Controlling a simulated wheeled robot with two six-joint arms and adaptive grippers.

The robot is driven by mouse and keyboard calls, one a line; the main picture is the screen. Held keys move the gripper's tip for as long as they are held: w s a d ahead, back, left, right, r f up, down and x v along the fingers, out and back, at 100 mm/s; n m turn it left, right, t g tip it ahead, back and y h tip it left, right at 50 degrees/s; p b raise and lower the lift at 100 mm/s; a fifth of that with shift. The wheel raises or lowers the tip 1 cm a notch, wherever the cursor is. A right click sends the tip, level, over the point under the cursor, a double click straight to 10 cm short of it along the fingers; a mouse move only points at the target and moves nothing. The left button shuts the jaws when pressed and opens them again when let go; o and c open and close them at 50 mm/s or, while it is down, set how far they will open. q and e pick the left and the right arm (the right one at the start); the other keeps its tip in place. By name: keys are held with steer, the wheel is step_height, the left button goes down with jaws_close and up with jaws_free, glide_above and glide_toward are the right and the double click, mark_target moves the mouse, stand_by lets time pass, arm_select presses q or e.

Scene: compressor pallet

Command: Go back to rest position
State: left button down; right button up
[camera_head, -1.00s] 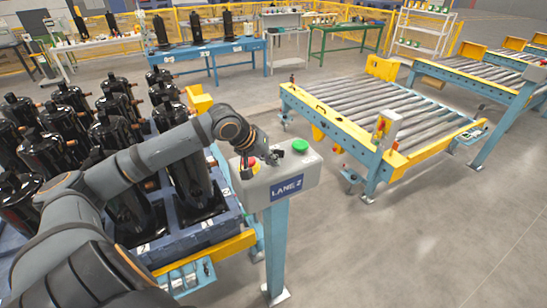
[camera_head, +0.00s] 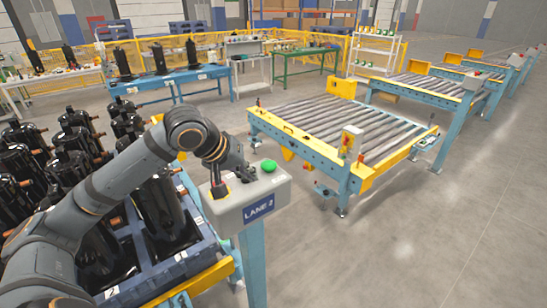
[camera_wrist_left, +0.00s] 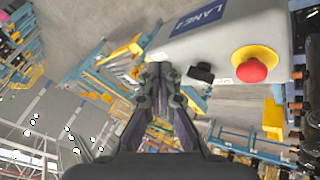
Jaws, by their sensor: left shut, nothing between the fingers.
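My left gripper (camera_head: 219,188) is at the left end of the grey control box (camera_head: 252,196) marked LANE 2. In the head view it stands in front of the red button's yellow collar and hides the red cap. In the left wrist view the gripper (camera_wrist_left: 160,78) is shut and empty, its fingertips apart from the red button (camera_wrist_left: 252,70). The button is to the right of the fingers, with a small black switch (camera_wrist_left: 202,72) between them. The green button (camera_head: 268,166) is on top of the box. My right gripper is not in view.
Black compressors (camera_head: 160,215) stand close together on a blue pallet (camera_head: 190,262) beneath and beside my left arm. A roller conveyor (camera_head: 340,125) is to the right of the box. Workbenches (camera_head: 170,82) line the back. Open grey floor (camera_head: 450,210) is at the right.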

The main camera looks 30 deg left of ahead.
arm_select(q)
steer(key=s+d+f+m+g, duration=0.1)
steer(key=s+d+f+m, duration=0.15)
steer(key=f, duration=0.65)
steer(key=s+d+f+m, duration=0.2)
steer(key=d+f, duration=0.1)
steer(key=f, duration=0.6)
steer(key=s+f+m+g+y, duration=0.2)
steer(key=s+f+y, duration=0.1)
steer(key=s+f, duration=0.9)
steer(key=s+a+f+g+b, duration=0.1)
steer(key=s+a+f+b, duration=0.15)
steer(key=f, duration=1.35)
steer(key=s+a+f+g+b, duration=0.1)
steer(key=s+f+b, duration=0.15)
steer(key=f, duration=1.35)
steer(key=s+f+b, duration=0.1)
steer(key=s+f, duration=1.4)
steer(key=s, duration=0.2)
steer(key=shift+s+a+f+n+g+b, duration=0.2)
steer(key=shift+a+f+n+g+b, duration=0.2)
steer(key=shift+a+n, duration=0.05)
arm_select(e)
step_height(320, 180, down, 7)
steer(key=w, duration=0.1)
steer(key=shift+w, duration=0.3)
